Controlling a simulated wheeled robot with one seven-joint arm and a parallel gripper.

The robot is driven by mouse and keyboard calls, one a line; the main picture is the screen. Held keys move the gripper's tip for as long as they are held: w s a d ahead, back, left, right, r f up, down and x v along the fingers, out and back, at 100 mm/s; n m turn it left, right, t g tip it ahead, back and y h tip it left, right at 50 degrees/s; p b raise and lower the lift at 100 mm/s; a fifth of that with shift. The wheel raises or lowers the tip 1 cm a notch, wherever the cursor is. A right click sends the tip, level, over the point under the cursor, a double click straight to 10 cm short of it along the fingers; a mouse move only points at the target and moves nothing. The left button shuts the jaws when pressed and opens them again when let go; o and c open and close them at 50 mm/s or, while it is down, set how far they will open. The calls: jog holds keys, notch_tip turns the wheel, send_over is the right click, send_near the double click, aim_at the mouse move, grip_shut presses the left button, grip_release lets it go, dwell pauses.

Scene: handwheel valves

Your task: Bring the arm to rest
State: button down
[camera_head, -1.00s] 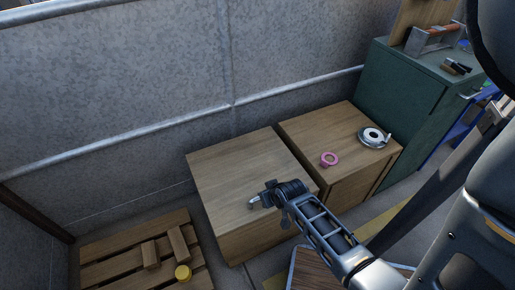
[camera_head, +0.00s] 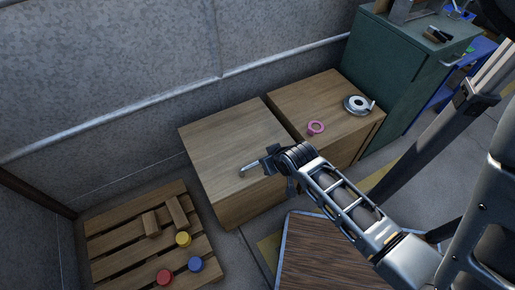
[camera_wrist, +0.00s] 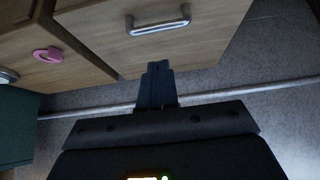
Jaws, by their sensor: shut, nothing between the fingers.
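My arm reaches from the right in the head view, its lattice-like forearm slanting up to the left. My gripper (camera_head: 270,161) is at its end, over the front right part of the left wooden cabinet (camera_head: 222,137). In the wrist view the dark fingers (camera_wrist: 157,72) are together with nothing between them. A silver bar handle (camera_head: 250,168) lies just left of the gripper in the head view. In the wrist view the handle (camera_wrist: 158,31) shows beyond the fingertips, with a visible gap between them.
A pink ring (camera_head: 316,127) and a grey handwheel (camera_head: 357,105) sit on the right cabinet (camera_head: 300,92). A green cabinet (camera_head: 385,60) stands behind. A pallet (camera_head: 125,262) at lower left carries wood blocks and yellow, red and blue round pieces. A brown-topped surface (camera_head: 335,258) lies below my forearm.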

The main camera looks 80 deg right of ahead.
jog(key=shift+r, duration=0.1)
jog(key=s+a+r+n+t+y, duration=0.2)
jog(key=a+r+n+t, duration=0.3)
jog(key=a+r, duration=0.6)
jog(key=s+a+r+n+t+y, duration=0.3)
jog(key=a+r, duration=0.9)
jog(key=r, duration=0.5)
jog(key=shift+s+a+n+t, duration=0.15)
jog(key=shift+s+n+t, duration=0.05)
jog(key=shift+n+t, duration=0.8)
jog(key=shift+r, duration=0.1)
